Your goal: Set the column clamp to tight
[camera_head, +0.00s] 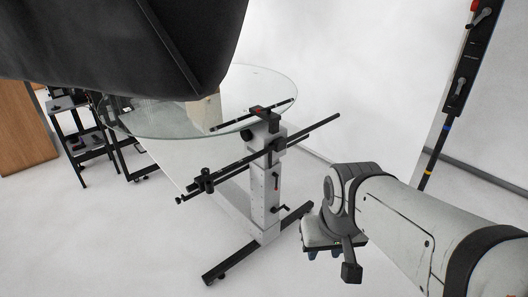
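A white column (265,190) on a black floor foot stands at the middle of the view, by the round glass turntable top (265,85). A dark handle (281,208) sticks out lower on the same face. I cannot tell for certain which is the column clamp, or how tight it is. My gripper (333,262) is at the lower right, to the right of and apart from the column. It points away and down, and its fingers are mostly hidden.
Black horizontal rods (310,130) cross the column near its top and stick out both ways. Black stands (85,140) are at the left. A large dark shape covers the top left. Open white floor lies around the foot.

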